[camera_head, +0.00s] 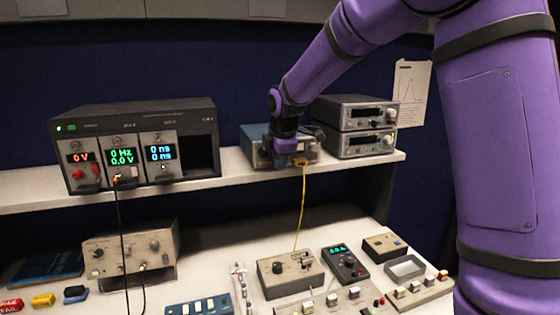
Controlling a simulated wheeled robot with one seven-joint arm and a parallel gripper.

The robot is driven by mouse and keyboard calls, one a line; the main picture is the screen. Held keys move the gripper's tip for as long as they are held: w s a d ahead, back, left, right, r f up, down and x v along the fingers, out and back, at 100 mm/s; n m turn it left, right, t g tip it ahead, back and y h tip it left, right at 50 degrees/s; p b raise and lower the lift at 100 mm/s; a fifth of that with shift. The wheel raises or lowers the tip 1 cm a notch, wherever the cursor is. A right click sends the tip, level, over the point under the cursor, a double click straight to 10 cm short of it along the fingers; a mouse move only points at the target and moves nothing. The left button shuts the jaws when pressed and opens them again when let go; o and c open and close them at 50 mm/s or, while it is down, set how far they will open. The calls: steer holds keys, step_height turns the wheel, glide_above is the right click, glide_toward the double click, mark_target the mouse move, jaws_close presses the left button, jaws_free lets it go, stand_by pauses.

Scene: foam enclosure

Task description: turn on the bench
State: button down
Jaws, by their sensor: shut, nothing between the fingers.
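The work bench (215,240) carries a raised white shelf (225,183) with instruments on it. A black rack unit (140,118) stands on the shelf at left, its displays lit red, green and blue. A small blue-grey instrument (256,148) stands at mid shelf, with a yellow cable (301,205) hanging from its front. My purple arm reaches in from the upper right, and my gripper (301,158) is shut and empty at the front of this instrument, hiding part of its panel. I cannot tell whether it touches a control.
Two stacked grey instruments (360,113) stand right of my gripper. Below, a beige box (290,272), a dark handheld meter (345,263), a knobbed beige unit (130,253) and several switch panels crowd the bench top. A black cable (123,235) hangs at left.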

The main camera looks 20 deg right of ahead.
steer(key=shift+r, duration=0.2)
steer(key=shift+r, duration=0.7)
